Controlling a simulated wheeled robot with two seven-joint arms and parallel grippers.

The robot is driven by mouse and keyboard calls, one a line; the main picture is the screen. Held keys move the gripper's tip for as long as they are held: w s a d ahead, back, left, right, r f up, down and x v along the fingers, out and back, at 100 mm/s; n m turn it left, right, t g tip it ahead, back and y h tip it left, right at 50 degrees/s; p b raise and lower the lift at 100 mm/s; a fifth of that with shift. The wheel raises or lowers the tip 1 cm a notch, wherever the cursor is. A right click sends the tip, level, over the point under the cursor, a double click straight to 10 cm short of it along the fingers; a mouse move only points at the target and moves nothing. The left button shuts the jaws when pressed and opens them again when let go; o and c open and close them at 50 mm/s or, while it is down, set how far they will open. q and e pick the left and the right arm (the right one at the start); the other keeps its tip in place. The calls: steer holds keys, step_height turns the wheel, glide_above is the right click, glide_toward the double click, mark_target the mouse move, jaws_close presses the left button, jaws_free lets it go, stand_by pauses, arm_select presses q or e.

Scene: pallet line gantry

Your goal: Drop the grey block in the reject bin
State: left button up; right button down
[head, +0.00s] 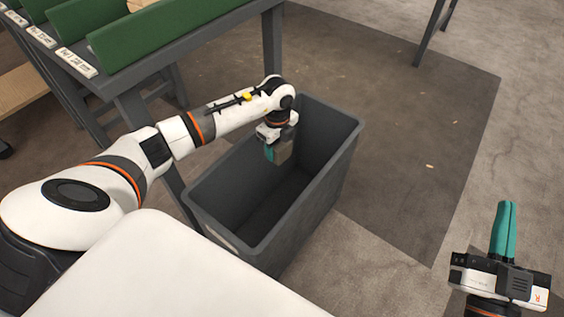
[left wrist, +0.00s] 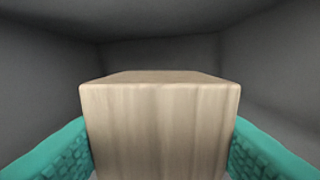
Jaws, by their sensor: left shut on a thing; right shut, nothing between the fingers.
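My left gripper (head: 276,152) is over the opening of the dark grey bin (head: 338,160). It is shut on a block (head: 285,151), with a teal finger visible beside it. In the left wrist view the block (left wrist: 160,130) looks pale tan with wood-like grain rather than plain grey, and sits between the two teal fingers (left wrist: 160,150). Dark grey bin walls surround it there. The visible bin floor looks empty. My right gripper (head: 504,230) is at the lower right, away from the bin, shut and empty.
A dark-framed table (head: 150,85) with green panels (head: 160,30) and white labels stands at the upper left, its legs close to the bin.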

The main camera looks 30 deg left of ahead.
arm_select(q)
steer(key=o, duration=1.1)
steer(key=shift+r, duration=0.1)
steer(key=shift+r, duration=0.3)
step_height(320, 180, up, 5)
steer(key=shift+f+p, duration=0.1)
steer(key=shift+p, duration=0.95)
step_height(320, 180, up, 6)
steer(key=shift+f+p, duration=0.1)
steer(key=shift+p, duration=0.65)
steer(key=shift+r, duration=0.3)
arm_select(e)
step_height(320, 180, down, 13)
steer(key=s+d+g+h, duration=0.1)
steer(key=d+g+h, duration=0.1)
steer(key=g, duration=0.7)
steer(key=shift+s+d+r+h, duration=0.25)
steer(key=shift+s+h, duration=0.15)
steer(key=shift+h, duration=0.2)
